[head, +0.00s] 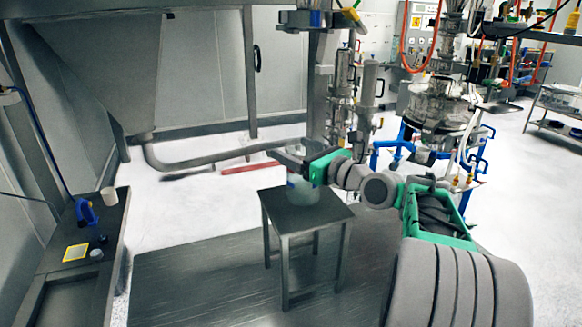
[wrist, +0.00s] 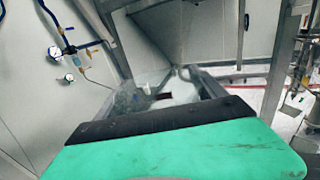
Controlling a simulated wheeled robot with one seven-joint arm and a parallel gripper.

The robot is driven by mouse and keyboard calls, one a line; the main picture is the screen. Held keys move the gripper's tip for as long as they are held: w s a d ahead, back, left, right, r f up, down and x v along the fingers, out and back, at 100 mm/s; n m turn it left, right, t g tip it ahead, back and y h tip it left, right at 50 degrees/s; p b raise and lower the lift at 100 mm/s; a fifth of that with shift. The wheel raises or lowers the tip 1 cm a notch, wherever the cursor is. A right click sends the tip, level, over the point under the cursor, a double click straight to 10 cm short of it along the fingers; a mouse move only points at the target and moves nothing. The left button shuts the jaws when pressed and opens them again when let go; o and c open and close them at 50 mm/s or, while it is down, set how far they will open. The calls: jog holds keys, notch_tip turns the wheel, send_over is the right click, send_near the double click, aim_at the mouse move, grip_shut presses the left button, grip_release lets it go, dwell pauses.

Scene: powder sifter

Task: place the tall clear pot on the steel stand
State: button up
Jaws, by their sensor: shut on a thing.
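The tall clear pot (head: 304,190) is upright, with its pale greenish lower part showing below my gripper (head: 292,153). The gripper is shut on the pot near its upper part, and its jaws hide some of it. In the wrist view the see-through pot (wrist: 168,92) is between the two grey fingers (wrist: 165,80), beyond the green palm. The steel stand (head: 330,215) is a small square dark table with straight legs. The pot is over the middle of its top; I cannot tell whether its base touches.
A grey pipe (head: 210,158) runs from the big hopper (head: 105,60) toward the stand's back. A dark bench (head: 75,285) at left bears a blue tool (head: 86,213), a white cup (head: 109,196) and a yellow square (head: 76,252). Steel machinery (head: 440,105) stands behind my arm.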

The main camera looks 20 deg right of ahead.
jog(key=shift+s+f, duration=0.1)
jog(key=shift+f, duration=0.45)
jog(key=o, duration=1.8)
jog(key=shift+f, duration=0.2)
jog(key=shift+o, duration=0.2)
jog(key=shift+r, duration=0.15)
